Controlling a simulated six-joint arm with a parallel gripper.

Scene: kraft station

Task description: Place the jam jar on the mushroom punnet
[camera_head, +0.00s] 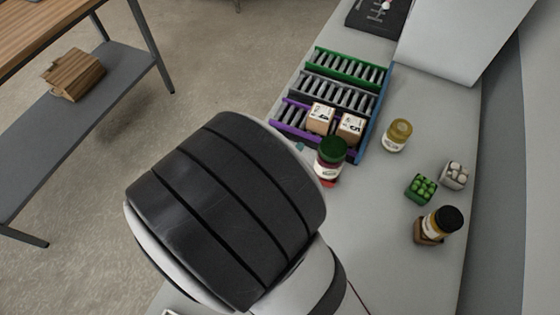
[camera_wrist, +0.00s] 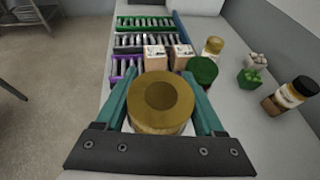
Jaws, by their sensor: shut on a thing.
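My gripper (camera_wrist: 162,88) has its teal fingers shut on a jar with a gold-brown lid (camera_wrist: 160,97), seen from above in the wrist view. Its label and contents are hidden, so I cannot confirm that it is the jam jar. In the head view my arm hides this jar. The mushroom punnet (camera_head: 455,174), small with pale whitish contents, stands at the right of the counter and shows in the wrist view (camera_wrist: 257,61). It is apart from the held jar, further away and to the right.
A jar with a green lid (camera_head: 331,155) stands beside the roller rack (camera_head: 362,130), which holds two boxes (camera_head: 350,127). A yellow-lidded jar (camera_head: 397,134) stands behind. A green punnet (camera_head: 420,188) and a black-lidded jar (camera_head: 441,222) are near the mushroom punnet.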

